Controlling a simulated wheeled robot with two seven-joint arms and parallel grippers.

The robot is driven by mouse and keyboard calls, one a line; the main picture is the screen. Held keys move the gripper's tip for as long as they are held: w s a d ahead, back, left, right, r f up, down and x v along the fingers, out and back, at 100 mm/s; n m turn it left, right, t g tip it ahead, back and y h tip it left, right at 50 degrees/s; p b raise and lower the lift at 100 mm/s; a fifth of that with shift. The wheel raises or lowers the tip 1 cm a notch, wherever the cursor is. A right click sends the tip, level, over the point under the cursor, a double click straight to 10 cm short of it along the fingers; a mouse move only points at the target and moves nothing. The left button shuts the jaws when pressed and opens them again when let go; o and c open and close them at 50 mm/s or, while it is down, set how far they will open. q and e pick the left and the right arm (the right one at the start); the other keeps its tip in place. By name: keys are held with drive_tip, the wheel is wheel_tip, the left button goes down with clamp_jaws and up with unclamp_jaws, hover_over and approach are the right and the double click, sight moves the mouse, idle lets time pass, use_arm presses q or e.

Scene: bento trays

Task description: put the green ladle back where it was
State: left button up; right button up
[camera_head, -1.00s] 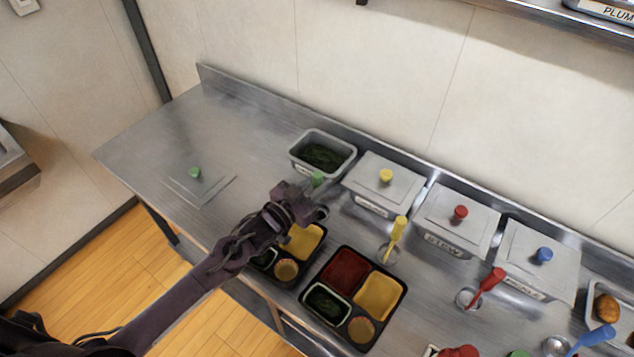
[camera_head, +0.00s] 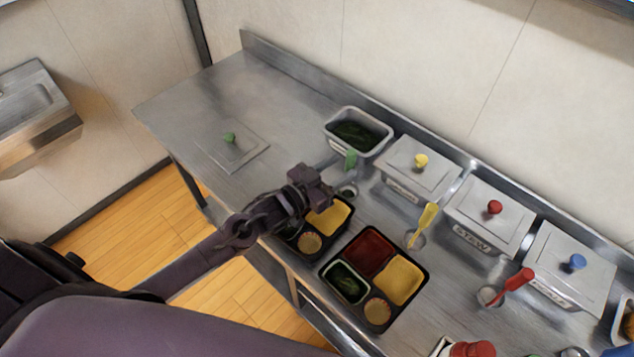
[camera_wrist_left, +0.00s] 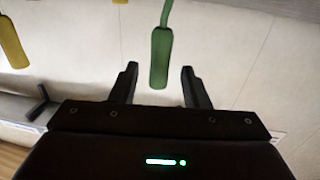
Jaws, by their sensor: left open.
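The green ladle (camera_head: 351,160) stands in front of the open bin of dark green food (camera_head: 355,133), its handle up and its bowl (camera_head: 348,191) low near the counter. In the left wrist view the green handle (camera_wrist_left: 160,58) lies between the two fingertips, with a gap on each side. My left gripper (camera_head: 328,178) is open and close beside the ladle. Whether the bowl touches the counter I cannot tell. My right gripper is not in view.
Lidded bins with yellow (camera_head: 421,161), red (camera_head: 494,207) and blue knobs line the wall, with a yellow ladle (camera_head: 423,224) and a red ladle (camera_head: 513,282) before them. Two bento trays (camera_head: 372,240) sit near the front edge. A green-knobbed lid (camera_head: 232,146) lies at left.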

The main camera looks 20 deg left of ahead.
use_arm(q)
drive_tip(key=b+v, duration=0.1)
drive_tip(key=v, duration=0.7)
idle(0.4)
